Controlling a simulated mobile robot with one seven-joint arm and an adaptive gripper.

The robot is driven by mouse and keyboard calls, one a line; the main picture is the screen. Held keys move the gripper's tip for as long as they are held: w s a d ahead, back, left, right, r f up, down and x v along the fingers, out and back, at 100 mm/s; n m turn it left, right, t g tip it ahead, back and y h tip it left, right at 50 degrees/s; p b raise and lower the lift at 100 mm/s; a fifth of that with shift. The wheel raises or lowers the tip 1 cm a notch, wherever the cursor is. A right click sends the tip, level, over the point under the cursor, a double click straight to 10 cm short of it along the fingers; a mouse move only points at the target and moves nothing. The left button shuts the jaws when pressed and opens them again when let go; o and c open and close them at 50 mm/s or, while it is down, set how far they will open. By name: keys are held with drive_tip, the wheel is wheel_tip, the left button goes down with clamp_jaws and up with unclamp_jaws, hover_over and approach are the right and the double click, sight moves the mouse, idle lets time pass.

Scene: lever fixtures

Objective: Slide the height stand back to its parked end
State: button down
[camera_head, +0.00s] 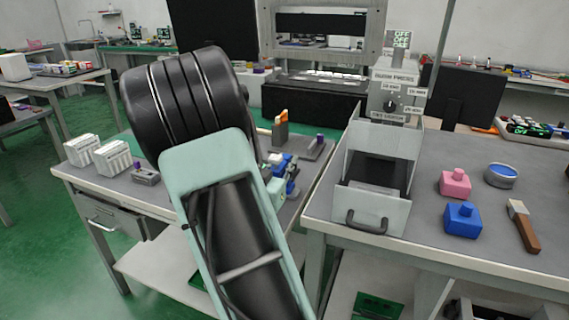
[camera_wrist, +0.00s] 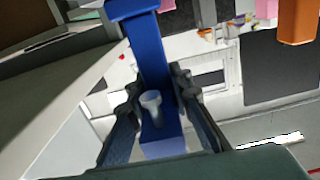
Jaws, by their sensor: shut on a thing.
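A blue upright bar with a pale round-headed peg, apparently part of the height stand (camera_wrist: 148,47), stands between the fingers of my gripper (camera_wrist: 158,88) in the wrist view. The fingers are shut on it, one on each side, near the peg. In the head view, blue parts of what seems the same stand (camera_head: 279,160) show just right of my arm, on the left bench. My arm hides most of the stand and its base there, so I cannot tell where it sits along its travel.
A grey fixture with an orange top (camera_head: 280,128) and a dark block with a purple knob (camera_head: 319,143) stand close behind. White slotted blocks (camera_head: 112,158) sit at left.

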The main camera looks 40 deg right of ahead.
drive_tip(key=shift+s+d+f, duration=0.1)
drive_tip(key=shift+s+d, duration=0.05)
drive_tip(key=shift+s, duration=0.1)
drive_tip(key=c, duration=1.7)
unclamp_jaws()
drive_tip(key=shift+s+a, duration=0.15)
drive_tip(key=shift+a, duration=0.35)
drive_tip(key=v, duration=1.1)
drive_tip(key=shift+s, duration=0.1)
